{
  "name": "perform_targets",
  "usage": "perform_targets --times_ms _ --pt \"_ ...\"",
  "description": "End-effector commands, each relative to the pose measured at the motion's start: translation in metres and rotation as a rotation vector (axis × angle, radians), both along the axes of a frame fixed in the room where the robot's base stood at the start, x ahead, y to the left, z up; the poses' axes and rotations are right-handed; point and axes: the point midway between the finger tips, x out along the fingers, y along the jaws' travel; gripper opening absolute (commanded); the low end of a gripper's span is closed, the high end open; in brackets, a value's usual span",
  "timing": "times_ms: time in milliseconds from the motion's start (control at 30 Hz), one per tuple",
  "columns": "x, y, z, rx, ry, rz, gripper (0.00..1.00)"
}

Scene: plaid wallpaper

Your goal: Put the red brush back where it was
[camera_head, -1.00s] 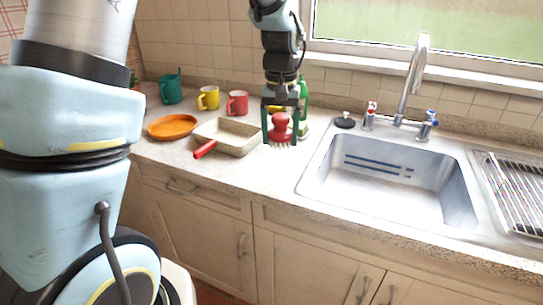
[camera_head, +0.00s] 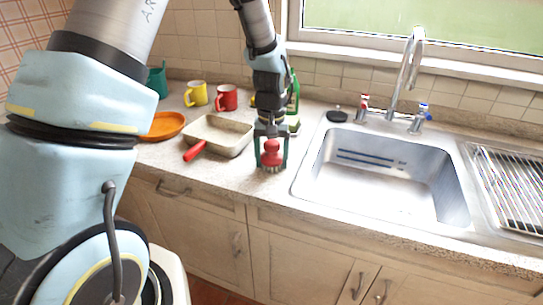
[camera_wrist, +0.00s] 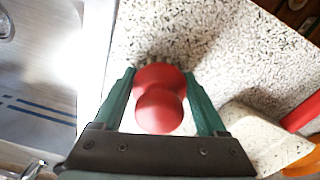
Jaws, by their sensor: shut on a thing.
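The red brush (camera_head: 271,153) has a round red knob and pale bristles below. My gripper (camera_head: 271,160) is shut on it, one green finger on each side. The brush is upright, bristles down, over the counter between the pan and the sink. I cannot tell whether the bristles touch the counter. In the wrist view the red brush (camera_wrist: 160,100) sits between the green fingers of my gripper (camera_wrist: 160,78), with speckled counter beyond it.
A pan (camera_head: 232,134) with a red handle lies left of the brush. The sink (camera_head: 375,205) is to the right. Behind are a red mug (camera_head: 227,97), a yellow mug (camera_head: 196,94) and a green bottle (camera_head: 294,92). An orange plate (camera_head: 163,125) is farther left. The counter's front strip is clear.

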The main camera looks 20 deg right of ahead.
Motion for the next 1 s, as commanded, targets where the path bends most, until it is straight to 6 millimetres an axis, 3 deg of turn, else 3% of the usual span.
perform_targets --times_ms 333,367,567,833,1000 --pt "0.000 0.000 -0.004 0.000 0.000 0.000 0.30" --pt "0.000 0.000 -0.004 0.000 0.000 0.000 0.76" --pt "0.000 0.000 -0.003 0.000 0.000 0.000 0.98" --pt "0.000 0.000 -0.002 0.000 0.000 0.000 1.00" --pt "0.001 -0.001 0.013 -0.003 -0.003 0.000 1.00"
